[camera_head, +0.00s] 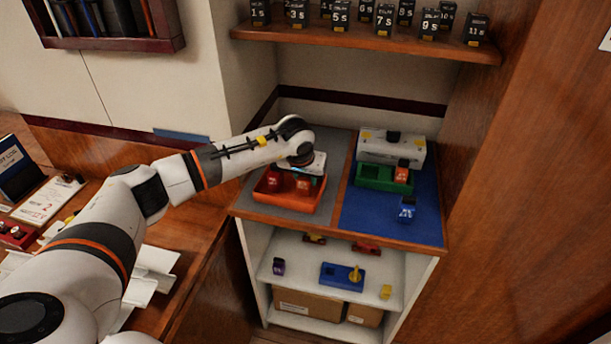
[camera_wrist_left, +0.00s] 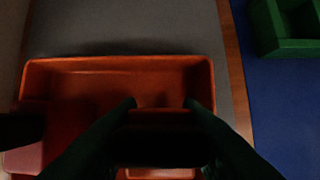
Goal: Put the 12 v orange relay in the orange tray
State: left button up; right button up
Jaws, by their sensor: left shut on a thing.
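The orange tray (camera_head: 289,201) sits on the grey left half of the cabinet top, and its rim fills much of the left wrist view (camera_wrist_left: 120,62). My left gripper (camera_head: 303,172) points down over the tray's right part. Its dark fingers (camera_wrist_left: 161,103) are shut on a block, an orange-red relay (camera_head: 303,185) low in or just above the tray. Its label is not readable, and I cannot tell whether it touches the tray floor. A red relay (camera_head: 272,183) stands in the tray's left part. My right gripper is not in view.
A green tray (camera_head: 371,178) holding an orange-red relay (camera_head: 402,173) sits on the blue mat (camera_head: 365,213) at right. A white box (camera_head: 378,152) stands behind it, a blue relay (camera_head: 406,211) in front. A wooden shelf (camera_head: 400,43) with black blocks hangs above.

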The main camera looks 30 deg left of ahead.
pick_arm(q)
jog(key=shift+f, duration=0.35)
jog(key=o, duration=1)
jog(key=shift+r, duration=0.3)
jog(key=b+v, duration=0.1)
jog(key=v, duration=1)
jog(key=shift+s+r+b, duration=0.2)
jog(key=shift+r+b, duration=0.1)
jog(key=shift+b, duration=0.05)
